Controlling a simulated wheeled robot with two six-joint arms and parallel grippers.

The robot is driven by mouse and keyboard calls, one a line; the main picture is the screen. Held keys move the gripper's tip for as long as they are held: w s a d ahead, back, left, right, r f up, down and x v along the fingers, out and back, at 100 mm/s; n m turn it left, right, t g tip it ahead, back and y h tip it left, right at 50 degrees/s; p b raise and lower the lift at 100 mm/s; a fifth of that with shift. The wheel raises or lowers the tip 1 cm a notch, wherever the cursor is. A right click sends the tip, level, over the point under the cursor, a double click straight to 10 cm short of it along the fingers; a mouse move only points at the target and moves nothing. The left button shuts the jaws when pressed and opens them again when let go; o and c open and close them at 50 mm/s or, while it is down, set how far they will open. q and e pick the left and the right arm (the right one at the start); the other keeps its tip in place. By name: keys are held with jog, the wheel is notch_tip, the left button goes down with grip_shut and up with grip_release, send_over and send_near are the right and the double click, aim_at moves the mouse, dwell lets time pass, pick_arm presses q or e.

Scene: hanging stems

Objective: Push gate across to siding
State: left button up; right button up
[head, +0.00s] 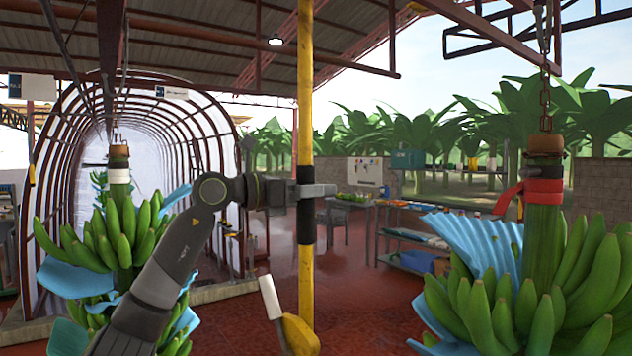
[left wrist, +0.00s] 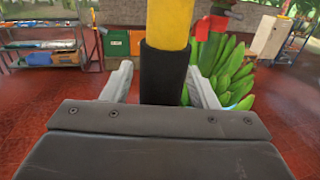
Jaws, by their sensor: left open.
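An upright yellow pole (head: 306,90) with a black sleeve (head: 306,226) stands in the middle of the head view. The part above it at the roof is out of view, and I cannot pick out a separate gate. My left gripper (head: 322,190) is at the sleeve, with one pale finger crossing in front of it. In the left wrist view, the sleeve (left wrist: 165,75) is between the two open fingers, with a gap showing on the left side. Whether a finger touches it on the right is unclear. My right gripper is not in view.
Banana bunches hang at left (head: 125,230) and right (head: 540,290), with blue sheets on them. An arched tunnel (head: 190,120) stands behind at left. A table (head: 372,204) and a shelf rack (head: 400,240) stand farther back. Red floor (head: 360,310) is open beyond the pole.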

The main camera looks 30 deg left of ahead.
pick_arm(q)
jog(key=shift+w+d, duration=0.1)
jog(key=shift+w, duration=0.1)
grip_shut()
dwell(0.3)
